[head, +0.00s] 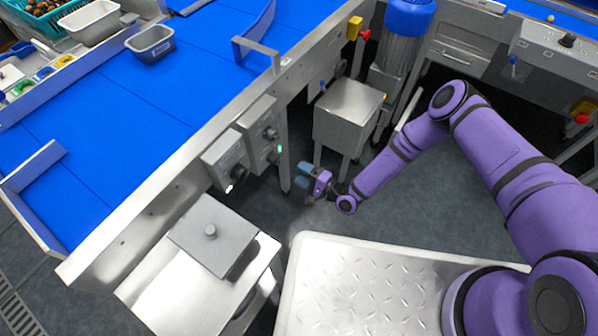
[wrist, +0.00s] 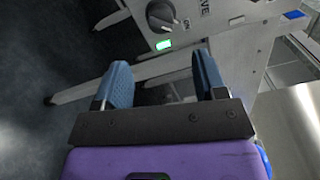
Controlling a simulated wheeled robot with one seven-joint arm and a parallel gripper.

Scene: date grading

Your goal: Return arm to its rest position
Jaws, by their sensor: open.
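My purple arm (head: 385,172) comes from the right and reaches to the left over the floor. My gripper (head: 308,182) is in front of the conveyor's side, low beside a steel box on legs. In the wrist view my gripper (wrist: 163,88) shows two blue fingers standing wide apart with nothing between them. The fingers point toward a grey panel with a dark knob (wrist: 162,16) and a lit green lamp (wrist: 163,45). The fingers touch nothing that I can see.
The blue conveyor (head: 120,110) fills the left. The steel box (head: 347,108) stands close behind my gripper. Control boxes (head: 225,158) jut from the conveyor frame. A steel cabinet (head: 205,270) stands in front. A grey tub (head: 150,44) sits on the belt. Open floor (head: 390,220) lies below my arm.

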